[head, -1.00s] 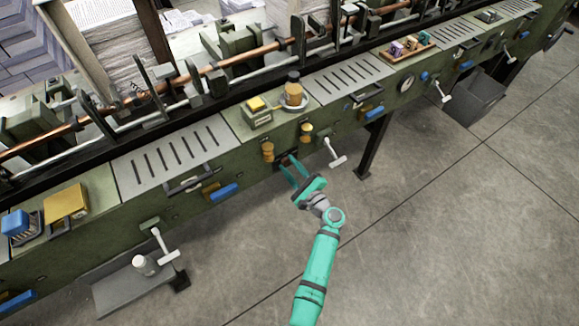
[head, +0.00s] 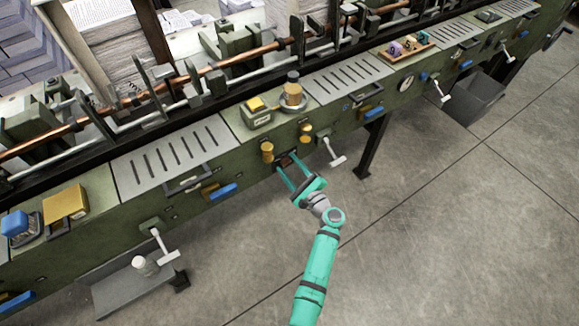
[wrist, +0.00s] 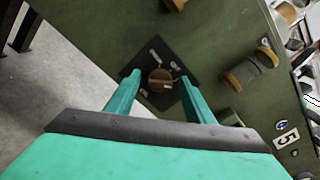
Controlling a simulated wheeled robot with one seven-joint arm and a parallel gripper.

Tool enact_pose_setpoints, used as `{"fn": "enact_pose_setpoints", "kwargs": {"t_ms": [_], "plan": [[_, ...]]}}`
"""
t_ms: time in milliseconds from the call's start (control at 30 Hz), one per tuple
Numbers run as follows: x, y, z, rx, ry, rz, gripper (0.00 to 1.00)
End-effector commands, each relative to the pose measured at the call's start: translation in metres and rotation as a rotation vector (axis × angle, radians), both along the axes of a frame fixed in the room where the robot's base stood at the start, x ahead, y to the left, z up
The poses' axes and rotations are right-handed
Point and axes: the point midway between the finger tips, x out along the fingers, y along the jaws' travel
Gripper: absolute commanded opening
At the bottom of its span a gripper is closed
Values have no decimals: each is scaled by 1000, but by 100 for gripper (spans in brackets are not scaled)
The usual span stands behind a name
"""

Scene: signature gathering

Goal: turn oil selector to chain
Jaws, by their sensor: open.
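The oil selector appears to be the round brown knob (wrist: 160,80) with a pale mark, on a dark diamond-shaped plate (wrist: 155,54) on the green machine front. In the head view the dark plate (head: 287,160) shows small below two yellow-brown knobs. My gripper (wrist: 159,77) is open. In the wrist view its two teal fingers stand on either side of the knob, with gaps visible between each finger and the knob. My gripper (head: 286,163) also reaches the machine front in the head view. Whether the fingertips touch the plate cannot be told.
A white-handled lever (head: 333,155) juts out to the right, and a blue handle (head: 222,192) to the left. A dark machine leg (head: 372,147) stands right of the lever. The concrete floor in front is clear.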

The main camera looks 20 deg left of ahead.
Motion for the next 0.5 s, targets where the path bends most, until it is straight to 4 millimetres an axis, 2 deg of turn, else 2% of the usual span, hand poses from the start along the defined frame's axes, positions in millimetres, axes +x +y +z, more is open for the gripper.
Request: {"fn": "enact_pose_setpoints", "kwargs": {"t_ms": [233,500], "plan": [[-7,-10,0,-1,-1,-1,48],[-37,-49,0,0,0,-3,48]]}}
